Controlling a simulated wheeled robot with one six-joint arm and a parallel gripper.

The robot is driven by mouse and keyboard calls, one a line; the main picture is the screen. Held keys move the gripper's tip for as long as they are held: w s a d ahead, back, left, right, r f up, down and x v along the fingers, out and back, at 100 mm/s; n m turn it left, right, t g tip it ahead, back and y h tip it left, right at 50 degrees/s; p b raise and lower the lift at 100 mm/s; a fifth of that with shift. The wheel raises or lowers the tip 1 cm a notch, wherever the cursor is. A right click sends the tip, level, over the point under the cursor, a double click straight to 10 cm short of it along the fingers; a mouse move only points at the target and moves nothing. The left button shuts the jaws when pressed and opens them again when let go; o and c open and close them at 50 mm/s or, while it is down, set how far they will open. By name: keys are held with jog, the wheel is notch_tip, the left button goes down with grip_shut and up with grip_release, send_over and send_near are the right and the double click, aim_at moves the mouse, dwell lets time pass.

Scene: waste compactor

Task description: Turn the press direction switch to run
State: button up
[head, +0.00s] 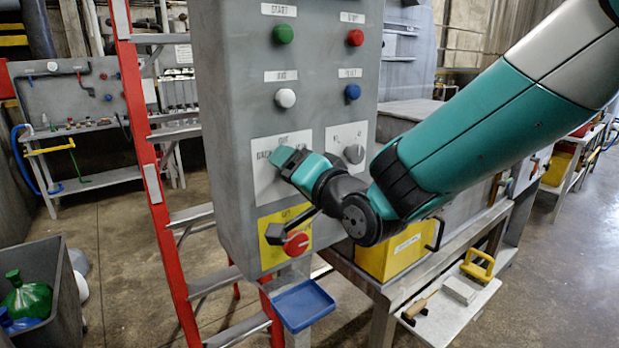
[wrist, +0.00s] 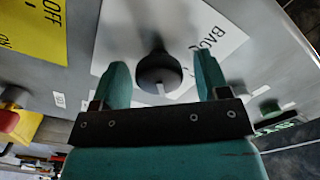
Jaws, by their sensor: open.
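The press direction switch is a dark round knob (wrist: 160,74) with a pale pointer mark, on a white label plate (wrist: 205,22) with partly hidden lettering starting "BAC". In the head view this plate (head: 263,187) is on the left of the grey control panel (head: 231,120), and my gripper hides the knob. My gripper (head: 279,157) is at the plate. In the wrist view my gripper (wrist: 160,70) is open, one finger on each side of the knob. Gaps show between the fingers and the knob, so it is not clamped.
A second knob (head: 354,153) is to the right. Green (head: 283,33), red (head: 355,37), white (head: 285,98) and blue (head: 352,92) buttons are above. A red rotary handle (head: 297,243) on a yellow plate is just below my gripper. A red ladder (head: 150,170) stands left.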

jog(key=b+v, duration=1)
jog(key=v, duration=0.7)
jog(key=shift+s+d, duration=0.1)
